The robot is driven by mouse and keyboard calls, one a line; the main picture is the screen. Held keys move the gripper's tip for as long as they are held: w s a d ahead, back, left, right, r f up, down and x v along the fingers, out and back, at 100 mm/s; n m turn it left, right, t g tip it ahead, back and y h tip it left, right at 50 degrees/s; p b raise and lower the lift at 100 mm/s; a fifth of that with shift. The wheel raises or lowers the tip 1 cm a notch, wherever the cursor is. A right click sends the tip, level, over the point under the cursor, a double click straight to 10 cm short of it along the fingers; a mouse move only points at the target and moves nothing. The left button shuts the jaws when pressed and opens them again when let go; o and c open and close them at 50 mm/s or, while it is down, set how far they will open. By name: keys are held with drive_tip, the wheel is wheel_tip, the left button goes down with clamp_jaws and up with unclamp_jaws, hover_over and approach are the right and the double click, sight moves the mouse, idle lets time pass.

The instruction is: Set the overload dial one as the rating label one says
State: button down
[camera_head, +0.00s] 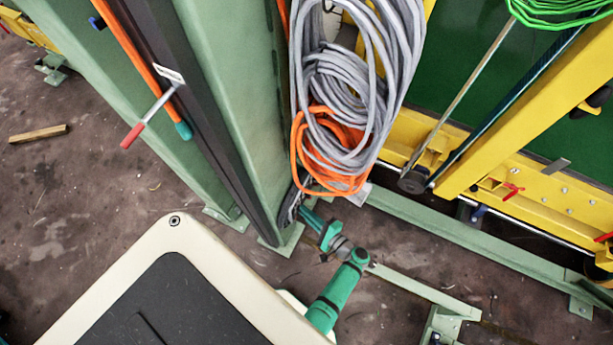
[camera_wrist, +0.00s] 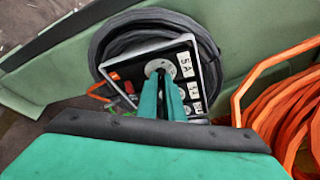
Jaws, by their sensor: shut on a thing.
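In the wrist view, my gripper (camera_wrist: 163,82) reaches over a dark panel with a pale edge. Its teal fingers are closed on the overload dial (camera_wrist: 158,67), a round grey knob partly hidden behind the fingertips. A white label (camera_wrist: 185,66) right of the dial reads "5 A", turned on its side. Smaller white labels (camera_wrist: 192,90) below it are too small to read. I cannot tell which label is rating label one, nor the dial's setting. In the head view, my gripper (camera_head: 311,216) is low by the green post; the panel is not clear there.
Black coiled cable (camera_wrist: 118,38) surrounds the panel. Orange cable (camera_wrist: 288,100) hangs close on the right in the wrist view. Grey cable coils (camera_head: 350,70) hang above my gripper in the head view. A green post (camera_head: 235,100) and a low green rail (camera_head: 440,235) flank the arm.

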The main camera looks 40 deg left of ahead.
drive_tip(key=c, duration=1.9)
unclamp_jaws()
drive_tip(key=shift+s+a, duration=0.1)
drive_tip(key=shift+a, duration=0.15)
drive_tip(key=shift+d, duration=0.2)
drive_tip(key=v, duration=1)
drive_tip(key=shift+d, duration=0.35)
